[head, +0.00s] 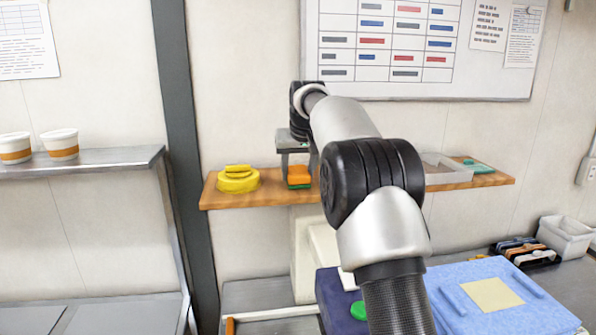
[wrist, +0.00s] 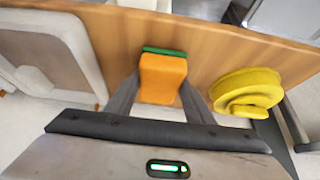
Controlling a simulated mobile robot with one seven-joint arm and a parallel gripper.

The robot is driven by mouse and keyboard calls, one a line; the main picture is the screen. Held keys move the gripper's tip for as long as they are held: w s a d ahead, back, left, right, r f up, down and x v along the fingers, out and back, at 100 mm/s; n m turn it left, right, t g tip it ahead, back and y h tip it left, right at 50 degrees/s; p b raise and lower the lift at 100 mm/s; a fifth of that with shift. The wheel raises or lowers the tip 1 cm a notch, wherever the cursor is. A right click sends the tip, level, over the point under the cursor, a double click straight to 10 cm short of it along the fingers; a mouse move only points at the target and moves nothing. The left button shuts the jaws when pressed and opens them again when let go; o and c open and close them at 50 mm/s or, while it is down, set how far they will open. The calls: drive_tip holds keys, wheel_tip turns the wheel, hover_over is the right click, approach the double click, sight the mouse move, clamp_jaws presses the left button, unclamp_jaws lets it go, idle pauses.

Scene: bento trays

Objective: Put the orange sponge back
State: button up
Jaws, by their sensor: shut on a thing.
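The orange sponge (head: 299,173) has a green layer along its lower side. It shows at the wooden wall shelf (head: 277,196), left of the shelf's middle. My gripper (head: 298,165) comes from above and is shut on the orange sponge. In the wrist view, the sponge (wrist: 163,79) sits between the two grey fingers of my gripper (wrist: 160,95), with its green edge toward the shelf board (wrist: 125,35). I cannot tell whether its underside touches the shelf. My arm hides the shelf's middle in the head view.
A yellow coiled item (head: 238,182) lies left of the sponge on the shelf. A grey tray (head: 447,175) and a teal item (head: 478,167) are at the shelf's right. Below are a blue mat (head: 465,312) and a white bin (head: 565,240). A whiteboard (head: 490,85) hangs above.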

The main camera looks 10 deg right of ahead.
drive_tip(key=shift+f, duration=0.2)
drive_tip(key=o, duration=1)
drive_tip(key=shift+c, duration=0.2)
drive_tip(key=shift+f+b, duration=0.2)
drive_tip(key=shift+b, duration=0.45)
drive_tip(key=p+v, duration=0.1)
drive_tip(key=v, duration=1.6)
drive_tip(key=shift+r, duration=0.4)
drive_tip(key=shift+s+a, duration=0.1)
drive_tip(key=shift+s, duration=0.05)
